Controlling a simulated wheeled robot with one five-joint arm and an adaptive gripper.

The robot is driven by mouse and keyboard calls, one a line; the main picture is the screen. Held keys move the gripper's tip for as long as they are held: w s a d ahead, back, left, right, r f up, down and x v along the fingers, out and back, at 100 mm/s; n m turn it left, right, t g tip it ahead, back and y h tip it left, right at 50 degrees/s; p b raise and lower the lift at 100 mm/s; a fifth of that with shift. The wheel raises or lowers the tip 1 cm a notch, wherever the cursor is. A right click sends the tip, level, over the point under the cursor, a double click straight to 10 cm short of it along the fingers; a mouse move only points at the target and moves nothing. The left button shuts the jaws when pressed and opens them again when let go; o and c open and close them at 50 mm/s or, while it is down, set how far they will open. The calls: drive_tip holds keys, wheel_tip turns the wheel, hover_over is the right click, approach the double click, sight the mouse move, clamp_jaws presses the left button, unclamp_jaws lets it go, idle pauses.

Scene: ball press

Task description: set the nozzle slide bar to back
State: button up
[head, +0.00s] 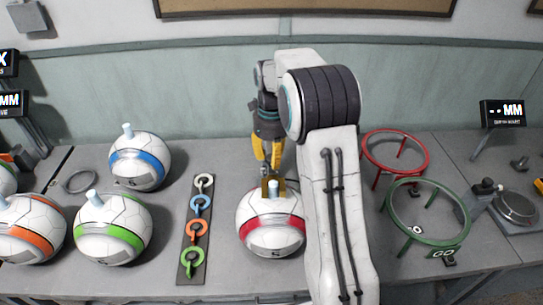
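My gripper (268,170) points down with yellow fingers, just behind and above the top of the ball with a red band (270,232). A light blue peg (273,191) stands on top of that ball. A small brownish-yellow square piece (280,184) is around or behind the peg; I cannot tell which. I cannot clearly pick out a nozzle slide bar; this piece may be part of it. The fingers look close together, but their gap is too small to read. My arm hides the area right of the ball.
Balls with blue (139,163), green (112,230) and orange (30,230) bands stand at left. A dark strip with coloured rings (186,270) lies left of the red-banded ball. Red (395,166) and green (429,241) ring stands and a gauge (517,209) are at right.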

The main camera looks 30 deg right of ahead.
sight(270, 144)
clamp_jaws()
drive_tip(key=shift+w+r+p, duration=0.1)
drive_tip(key=shift+w+p, duration=0.05)
drive_tip(key=shift+p, duration=0.15)
drive_tip(key=w+d+p, duration=0.1)
drive_tip(key=w+p, duration=0.1)
drive_tip(key=p, duration=0.1)
drive_tip(key=w+d+p, duration=0.1)
drive_tip(key=w+p, duration=0.1)
drive_tip(key=w, duration=0.1)
drive_tip(key=w+d+p, duration=0.1)
drive_tip(key=w+p, duration=0.2)
drive_tip(key=shift+d+r+p, duration=0.15)
drive_tip(key=shift+d+p, duration=0.1)
drive_tip(key=shift+p, duration=0.05)
drive_tip(key=shift+w+d+f+p, duration=0.2)
drive_tip(key=shift+w+p, duration=0.35)
drive_tip(key=shift+o, duration=0.6)
unclamp_jaws()
drive_tip(key=shift+w, duration=0.1)
drive_tip(key=shift+o, duration=1.4)
drive_tip(key=shift+w+d+f, duration=0.1)
drive_tip(key=shift+o, duration=1.2)
